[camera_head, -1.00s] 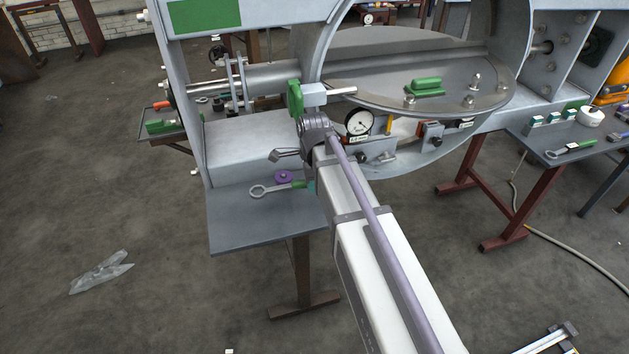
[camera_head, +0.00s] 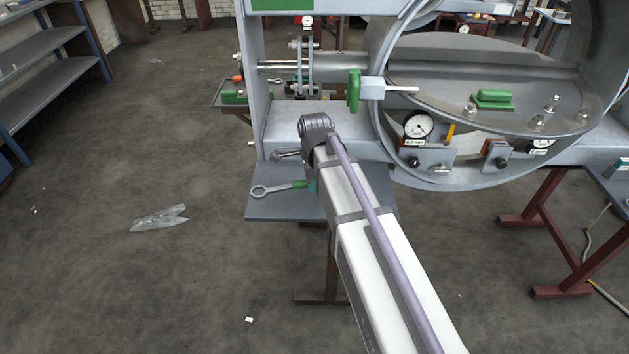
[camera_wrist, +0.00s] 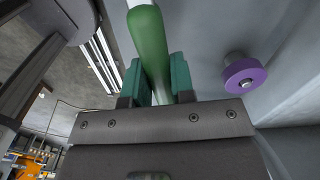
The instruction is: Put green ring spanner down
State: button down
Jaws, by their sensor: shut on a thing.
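The green ring spanner has a grey ring end (camera_head: 260,191) and a green handle (camera_head: 299,185). It appears in front of the small grey table (camera_head: 290,208) in the head view; I cannot tell whether it touches the top. My gripper (camera_wrist: 162,82) is shut on the green handle, which also shows in the wrist view (camera_wrist: 148,40) between the teal jaws. In the head view the teal jaw (camera_head: 312,186) shows at the handle's right end; my arm hides the rest of the gripper.
A purple round knob (camera_wrist: 243,76) stands right of the jaws in the wrist view. A large grey ring frame with a dial gauge (camera_head: 418,125) rises behind the table. A green-handled clamp (camera_head: 354,92) sticks out above my arm. Clear plastic (camera_head: 160,217) lies on open floor.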

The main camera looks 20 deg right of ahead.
aim_at(315, 202)
notch_tip(315, 202, down, 5)
jog(key=b, duration=0.4)
jog(key=c, duration=1.3)
grip_release()
jog(key=shift+o, duration=0.5)
jog(key=o, duration=0.5)
jog(key=shift+c, duration=0.2)
